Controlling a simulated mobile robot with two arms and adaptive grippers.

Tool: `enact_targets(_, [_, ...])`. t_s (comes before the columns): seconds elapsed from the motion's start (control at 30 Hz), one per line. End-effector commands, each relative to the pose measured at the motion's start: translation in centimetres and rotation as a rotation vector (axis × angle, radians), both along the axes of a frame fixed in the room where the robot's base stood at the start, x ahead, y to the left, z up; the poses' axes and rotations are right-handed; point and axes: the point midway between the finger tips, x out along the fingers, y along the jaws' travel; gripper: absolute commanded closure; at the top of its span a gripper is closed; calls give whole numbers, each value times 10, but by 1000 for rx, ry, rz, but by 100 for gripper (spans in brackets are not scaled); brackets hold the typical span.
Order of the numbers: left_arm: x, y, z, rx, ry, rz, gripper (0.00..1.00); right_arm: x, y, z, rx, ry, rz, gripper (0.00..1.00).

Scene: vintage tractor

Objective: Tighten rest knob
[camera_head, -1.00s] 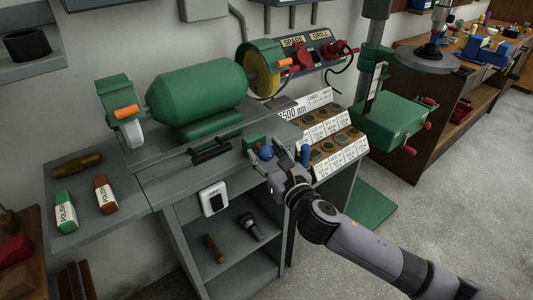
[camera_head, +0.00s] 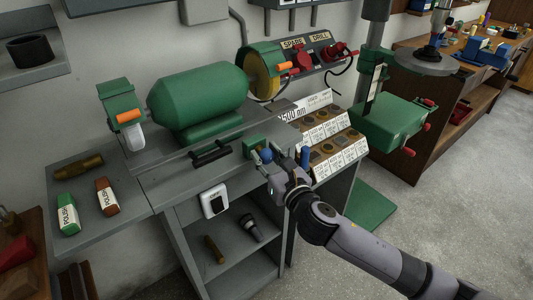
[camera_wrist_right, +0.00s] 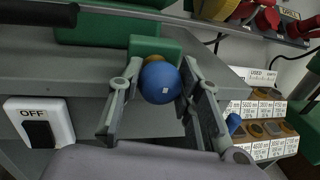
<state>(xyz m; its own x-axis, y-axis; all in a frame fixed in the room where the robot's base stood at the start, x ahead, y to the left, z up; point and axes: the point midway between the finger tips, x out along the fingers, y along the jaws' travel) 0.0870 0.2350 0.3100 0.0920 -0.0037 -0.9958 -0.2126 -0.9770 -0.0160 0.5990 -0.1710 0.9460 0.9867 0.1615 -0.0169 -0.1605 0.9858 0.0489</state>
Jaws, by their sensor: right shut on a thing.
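The rest knob (camera_wrist_right: 160,82) is a blue ball with a small pale square mark. It sits in front of a green block (camera_wrist_right: 152,46) at the bench edge, and a brassy part shows between them. In the head view the knob (camera_head: 265,156) is small and partly covered by my gripper. My right gripper (camera_wrist_right: 158,95) has one finger on each side of the knob and is shut on it. In the head view the right gripper (camera_head: 272,165) reaches in from the lower right. My left gripper is in neither view.
The green grinder (camera_head: 198,95) stands behind on the grey bench (camera_head: 165,187). A switch marked OFF (camera_wrist_right: 38,122) is on the bench front. A labelled rack (camera_head: 335,150) and a blue upright piece (camera_head: 305,155) are close to the right. Open floor lies at lower right.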

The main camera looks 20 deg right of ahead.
Motion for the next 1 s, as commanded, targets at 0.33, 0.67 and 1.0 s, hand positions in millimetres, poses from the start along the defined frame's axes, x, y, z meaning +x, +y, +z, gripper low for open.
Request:
enact_targets(0.33, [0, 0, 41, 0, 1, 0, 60, 0, 0, 5, 269, 102, -1, 96])
enact_targets(0.67, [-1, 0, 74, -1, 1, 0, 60, 0, -1, 5, 565, 207, -2, 96])
enact_targets(1.0, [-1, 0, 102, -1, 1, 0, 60, 0, -1, 4, 868, 317, -4, 96])
